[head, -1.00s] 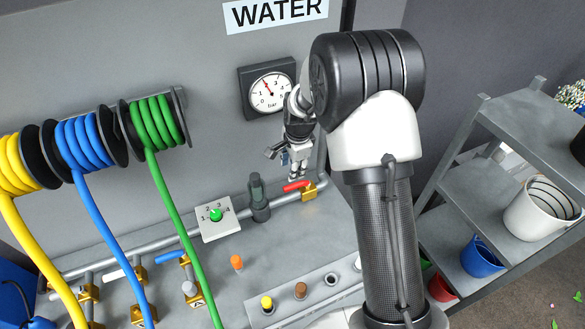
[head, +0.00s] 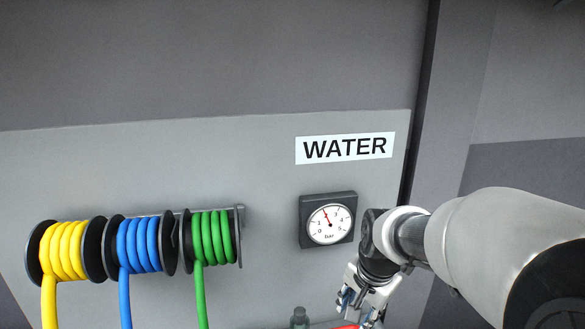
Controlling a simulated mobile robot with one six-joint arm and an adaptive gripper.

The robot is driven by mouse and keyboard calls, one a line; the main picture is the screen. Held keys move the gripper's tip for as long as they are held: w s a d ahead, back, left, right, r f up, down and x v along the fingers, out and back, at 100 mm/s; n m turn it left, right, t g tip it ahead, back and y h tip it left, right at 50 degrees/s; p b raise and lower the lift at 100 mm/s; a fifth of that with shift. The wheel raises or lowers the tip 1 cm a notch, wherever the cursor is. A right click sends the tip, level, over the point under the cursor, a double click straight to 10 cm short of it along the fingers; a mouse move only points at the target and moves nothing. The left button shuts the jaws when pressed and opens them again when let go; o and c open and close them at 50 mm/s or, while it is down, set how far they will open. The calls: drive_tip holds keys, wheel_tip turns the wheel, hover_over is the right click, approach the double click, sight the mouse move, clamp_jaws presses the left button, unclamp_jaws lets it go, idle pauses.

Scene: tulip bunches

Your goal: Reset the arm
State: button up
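My gripper (head: 360,312) is at the bottom of the head view, right of centre, in front of the grey panel and below the pressure gauge. Its fingers point down and are partly cut off by the lower edge, so whether they are open or shut is unclear. My arm comes in from the right edge, with its wrist just right of the gauge. A bit of red (head: 347,326) shows at the bottom edge beside the gripper; whether they touch cannot be told.
The pressure gauge (head: 329,222) sits on the panel under a WATER sign (head: 345,148). Yellow (head: 63,250), blue (head: 138,245) and green (head: 212,238) hose reels hang at the left. A dark fitting top (head: 299,317) shows at the bottom. The upper wall is clear.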

drive_tip(key=s+n+t+b, duration=0.1)
drive_tip(key=s+n+b, duration=0.5)
drive_tip(key=s, duration=1.7)
drive_tip(key=n, duration=0.3)
drive_tip(key=shift+d+f, duration=0.25)
drive_tip(key=shift+f, duration=0.15)
